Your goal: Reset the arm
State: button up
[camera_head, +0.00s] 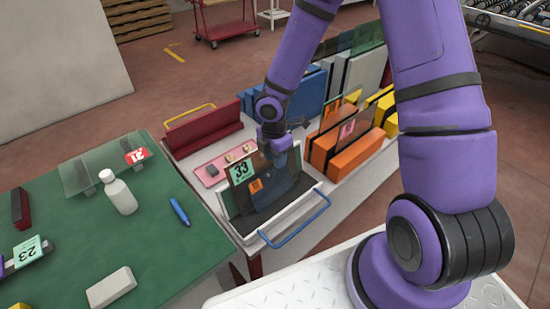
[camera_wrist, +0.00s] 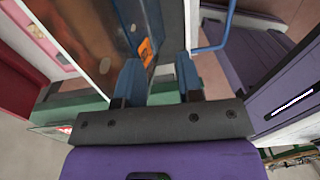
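My gripper (camera_head: 280,152) is at the end of my purple arm, low over the rack with the blue handle in the head view. In the wrist view its two blue fingers (camera_wrist: 158,80) stand apart, with a visible gap and nothing clearly clamped between them. A dark glass pane with an orange tag (camera_head: 256,186) stands in the rack right by the gripper. The orange tag also shows just beyond the fingers in the wrist view (camera_wrist: 147,50). A green "33" card (camera_head: 241,170) is at the pane's left. Whether the fingers touch the pane I cannot tell.
A blue handle (camera_head: 297,222) sticks out at the rack's front. Orange blocks (camera_head: 345,150) stand to the right and a dark red holder (camera_head: 203,130) behind left. The green table (camera_head: 150,250) at left bears a white bottle (camera_head: 118,192) and a glass pane (camera_head: 92,172).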

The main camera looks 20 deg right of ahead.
jog(key=shift+r, duration=0.1)
jog(key=s+d+r+m+t+h, duration=0.15)
jog(key=r+m, duration=0.25)
jog(key=r, duration=0.4)
jog(key=s+d+r+m, duration=0.2)
jog(key=d+r+m, duration=0.1)
jog(key=r, duration=0.5)
jog(key=s+d+r+m+t+h, duration=0.15)
jog(key=r+m, duration=0.25)
jog(key=r, duration=0.4)
jog(key=s+d+r+m+t+y, duration=0.1)
jog(key=s+r+m+t+y, duration=0.2)
jog(key=s+r+m, duration=0.7)
jog(key=s+r, duration=0.3)
jog(key=s, duration=0.4)
jog(key=shift+r+m, duration=0.25)
jog(key=shift+m, duration=0.05)
jog(key=shift+d, duration=0.1)
